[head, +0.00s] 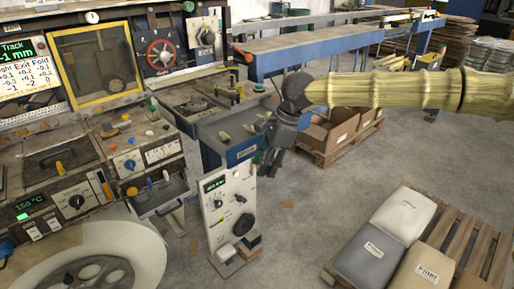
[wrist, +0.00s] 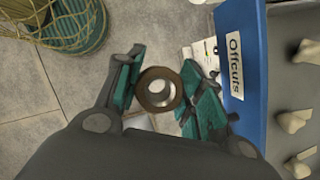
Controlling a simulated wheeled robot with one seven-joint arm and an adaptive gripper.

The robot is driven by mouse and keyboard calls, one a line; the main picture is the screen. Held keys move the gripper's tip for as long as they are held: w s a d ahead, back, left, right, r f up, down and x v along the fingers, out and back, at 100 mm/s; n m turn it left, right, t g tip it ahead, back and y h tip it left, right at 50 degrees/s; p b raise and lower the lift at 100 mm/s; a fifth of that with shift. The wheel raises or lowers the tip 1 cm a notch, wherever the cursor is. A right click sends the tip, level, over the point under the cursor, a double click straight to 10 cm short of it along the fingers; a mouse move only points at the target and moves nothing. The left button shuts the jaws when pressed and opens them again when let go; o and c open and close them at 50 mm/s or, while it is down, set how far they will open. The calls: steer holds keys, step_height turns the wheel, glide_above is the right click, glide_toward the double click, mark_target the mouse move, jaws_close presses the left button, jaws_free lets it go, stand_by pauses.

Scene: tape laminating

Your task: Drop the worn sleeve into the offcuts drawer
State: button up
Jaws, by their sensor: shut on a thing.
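The offcuts drawer (wrist: 245,88) has a blue front with an "Offcuts" label and stands open. Pale scraps lie on its grey floor at the right of the wrist view. In the head view the drawer (head: 207,133) is left of my gripper. The sleeve is over the floor, outside the blue front.
A control box (head: 230,213) with dials stands below the drawer, close to my gripper. A green and tan round bin (wrist: 78,25) is at the wrist view's top left. Sacks (head: 405,215) lie on a pallet at right. Open floor lies between.

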steer(key=s+d+f+n+g+h, duration=0.1)
steer(key=d+f+n, duration=0.3)
steer(key=f+n, duration=0.4)
steer(key=s+d+f+n+g+h, duration=0.1)
steer(key=d+f+n+g+h, duration=0.2)
steer(key=d+f+n, duration=0.2)
step_height(320, 180, down, 7)
steer(key=n, duration=0.3)
steer(key=shift+r+n, duration=0.15)
steer(key=shift+n, duration=0.25)
steer(key=shift+s, duration=0.1)
